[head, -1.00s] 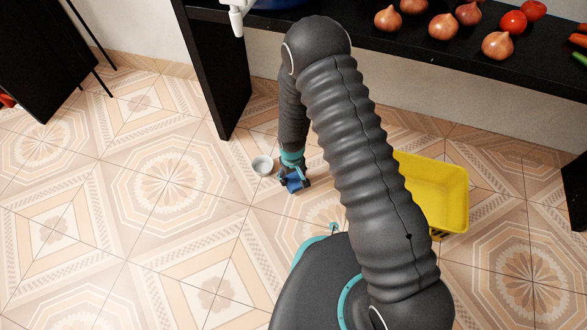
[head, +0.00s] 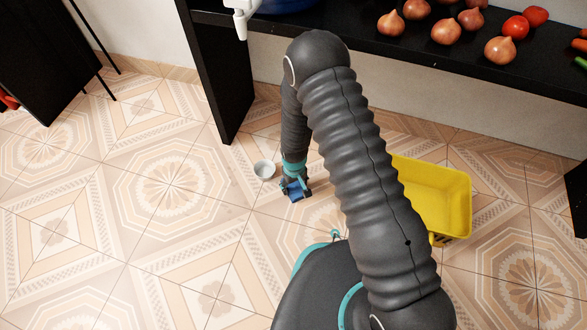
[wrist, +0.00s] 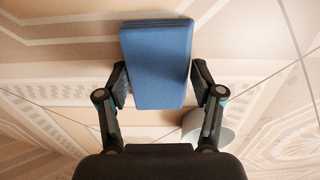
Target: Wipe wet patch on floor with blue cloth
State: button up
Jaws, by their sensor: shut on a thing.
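The blue cloth (wrist: 157,62) is a folded, flat block in the wrist view, held between the two fingers of my gripper (wrist: 158,88). In the head view my gripper (head: 296,188) is low over the tiled floor, with the blue cloth (head: 297,193) showing at its tip. I cannot tell whether the cloth touches the floor. No wet patch can be made out on the patterned tiles in either view.
A small white bowl (head: 265,170) stands on the floor just left of my gripper; it also shows in the wrist view (wrist: 208,127). A yellow bin (head: 440,200) stands to the right. A black counter (head: 420,45) with vegetables runs behind. Floor at left is clear.

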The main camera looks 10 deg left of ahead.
jog(key=shift+w+f, duration=0.1)
jog(key=shift+w, duration=0.3)
notch_tip(320, 180, up, 3)
jog(key=shift+w+d+f+p, duration=0.15)
jog(key=shift+p, duration=0.4)
jog(key=shift+a+r+p, duration=0.25)
jog(key=shift+r+p, duration=0.4)
jog(key=shift+r, duration=0.45)
jog(key=shift+r+p, duration=0.85)
jog(key=shift+r, duration=0.8)
